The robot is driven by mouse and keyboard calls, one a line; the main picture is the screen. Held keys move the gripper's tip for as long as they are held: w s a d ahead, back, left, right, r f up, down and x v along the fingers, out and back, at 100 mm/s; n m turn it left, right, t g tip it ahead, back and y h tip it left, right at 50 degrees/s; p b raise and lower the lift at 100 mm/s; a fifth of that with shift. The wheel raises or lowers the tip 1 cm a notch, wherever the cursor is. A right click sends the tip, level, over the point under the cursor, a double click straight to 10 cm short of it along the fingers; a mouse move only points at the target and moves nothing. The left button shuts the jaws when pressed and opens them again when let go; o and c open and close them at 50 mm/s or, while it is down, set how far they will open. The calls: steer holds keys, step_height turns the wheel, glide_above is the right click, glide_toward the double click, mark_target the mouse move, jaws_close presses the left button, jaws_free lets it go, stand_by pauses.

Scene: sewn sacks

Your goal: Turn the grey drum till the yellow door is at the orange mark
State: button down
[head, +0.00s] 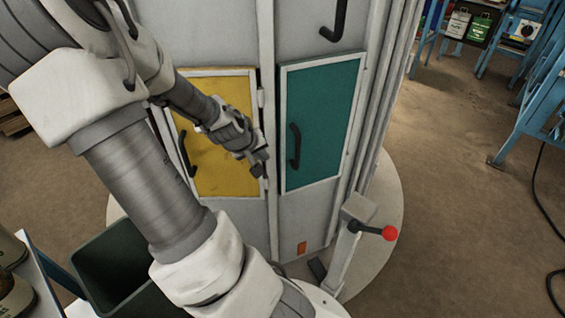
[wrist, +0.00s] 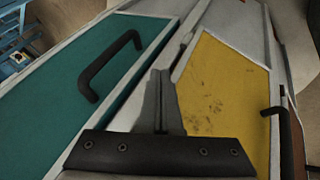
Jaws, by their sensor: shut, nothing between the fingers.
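The grey drum (head: 330,25) stands upright with doors set in its face. The yellow door (head: 215,175) is left of centre, partly hidden by my arm, and looks closed; it also shows on the right in the wrist view (wrist: 222,90). The teal door (head: 318,125) is beside it on the right. The orange mark (head: 302,248) is low down, beneath the teal door, so the yellow door is left of it. My gripper (head: 260,165) is shut and empty, in front of the yellow door's right edge. In the wrist view its fingers (wrist: 161,75) are together near the strip between the doors; contact cannot be told.
Dark handles stand out from the yellow door (head: 186,155) and teal door (head: 294,147). A post with a red-knobbed lever (head: 389,233) stands front right of the drum. A dark green bin (head: 100,250) is at lower left. Floor on the right is open, with blue racks (head: 540,110) beyond.

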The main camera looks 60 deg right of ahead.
steer(key=b, duration=0.2)
glide_toward(289, 166)
step_height(289, 166, down, 2)
steer(key=w, duration=0.2)
steer(key=shift+s+d+f, duration=0.3)
steer(key=shift+d+f, duration=0.05)
steer(key=shift+f, duration=0.15)
steer(key=shift+s+d+f+b, duration=0.15)
steer(key=shift+s+d+b, duration=0.2)
steer(key=shift+s+d, duration=0.45)
steer(key=shift+w, duration=0.1)
